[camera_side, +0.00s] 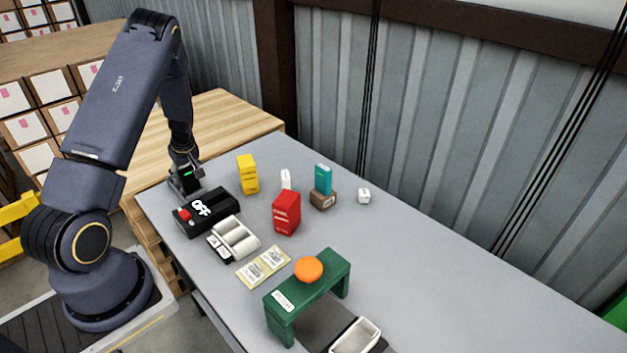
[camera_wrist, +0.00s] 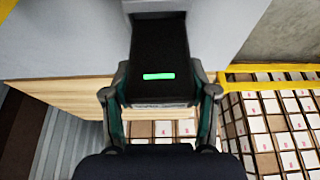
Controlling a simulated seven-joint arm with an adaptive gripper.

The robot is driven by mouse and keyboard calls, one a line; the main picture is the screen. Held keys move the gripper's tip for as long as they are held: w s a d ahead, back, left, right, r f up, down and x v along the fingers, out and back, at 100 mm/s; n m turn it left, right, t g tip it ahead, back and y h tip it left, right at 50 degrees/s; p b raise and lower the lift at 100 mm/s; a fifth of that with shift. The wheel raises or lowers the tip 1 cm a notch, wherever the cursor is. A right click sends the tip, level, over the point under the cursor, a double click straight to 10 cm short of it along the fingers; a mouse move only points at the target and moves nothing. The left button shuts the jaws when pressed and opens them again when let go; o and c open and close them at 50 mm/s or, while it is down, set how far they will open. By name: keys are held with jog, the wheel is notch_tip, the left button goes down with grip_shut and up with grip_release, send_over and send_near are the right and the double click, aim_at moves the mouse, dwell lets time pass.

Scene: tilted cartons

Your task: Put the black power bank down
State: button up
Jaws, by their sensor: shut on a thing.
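The black power bank (camera_wrist: 158,45) is a dark slab with a lit green bar, and it fills the upper middle of the wrist view. My gripper (camera_wrist: 160,92) is shut on it, with one finger on each side. In the side view my gripper (camera_side: 186,183) is low at the far left end of the grey table (camera_side: 420,265), and the green light shows between its fingers. I cannot tell whether the power bank touches the table top.
A black box marked OFF (camera_side: 207,211) with a red button stands close to my gripper. A yellow box (camera_side: 247,174), a red carton (camera_side: 286,213) and a teal box (camera_side: 323,179) on a brown block (camera_side: 323,200) stand rightward. A green stand (camera_side: 329,283) bears an orange ball (camera_side: 308,269).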

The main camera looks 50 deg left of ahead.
aim_at(189, 181)
jog(key=shift+w+a+f, duration=0.1)
jog(key=shift+a+f, duration=0.05)
jog(key=shift+f, duration=1.55)
jog(key=shift+f, duration=0.1)
jog(key=o, duration=1.3)
jog(key=shift+f, duration=0.1)
